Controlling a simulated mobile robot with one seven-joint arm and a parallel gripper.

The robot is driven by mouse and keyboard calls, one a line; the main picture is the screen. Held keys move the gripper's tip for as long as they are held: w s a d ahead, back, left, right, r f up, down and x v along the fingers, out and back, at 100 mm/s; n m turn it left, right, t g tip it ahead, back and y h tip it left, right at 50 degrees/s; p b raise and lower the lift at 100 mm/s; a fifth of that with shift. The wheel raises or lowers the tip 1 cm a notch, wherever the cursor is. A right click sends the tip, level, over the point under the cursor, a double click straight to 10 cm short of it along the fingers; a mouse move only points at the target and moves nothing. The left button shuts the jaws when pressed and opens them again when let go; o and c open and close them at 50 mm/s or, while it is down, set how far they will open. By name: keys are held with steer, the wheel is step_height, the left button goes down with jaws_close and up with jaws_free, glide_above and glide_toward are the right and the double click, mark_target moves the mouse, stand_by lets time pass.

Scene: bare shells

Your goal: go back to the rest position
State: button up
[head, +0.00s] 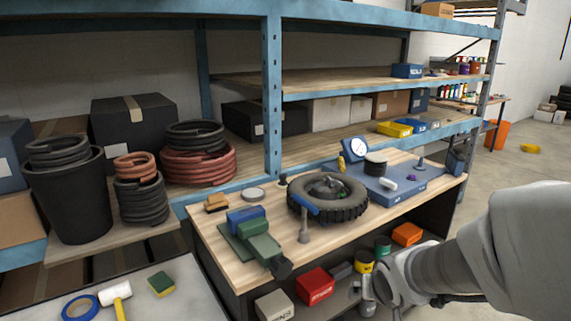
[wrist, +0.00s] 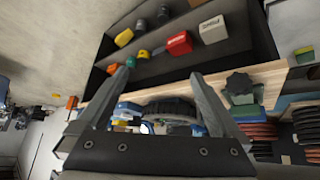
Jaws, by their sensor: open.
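My gripper (wrist: 159,75) shows in the wrist view with its two dark fingers spread wide apart and nothing between them. It is open and empty. Past the fingers, the wrist view shows the workbench edge (wrist: 270,78) and the shelf under it, tilted in the picture. In the head view my pale arm reaches in from the right, in front of the bench's right end. My fingers cannot be made out clearly there.
The wooden workbench (head: 222,228) holds a black tyre (head: 355,205), a green vise (head: 262,246) and a blue plate (head: 408,192). A red box (head: 316,286) and cans sit below. Blue shelving (head: 272,100) stands behind. Open floor (head: 520,180) lies at the right.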

steer(key=s+a+r, duration=0.1)
steer(key=s+r, duration=0.4)
steer(key=s, duration=0.3)
steer(key=s+a+r+n+g+y, duration=0.1)
steer(key=s+a+r, duration=0.1)
steer(key=s+r, duration=0.4)
steer(key=shift+s, duration=0.95)
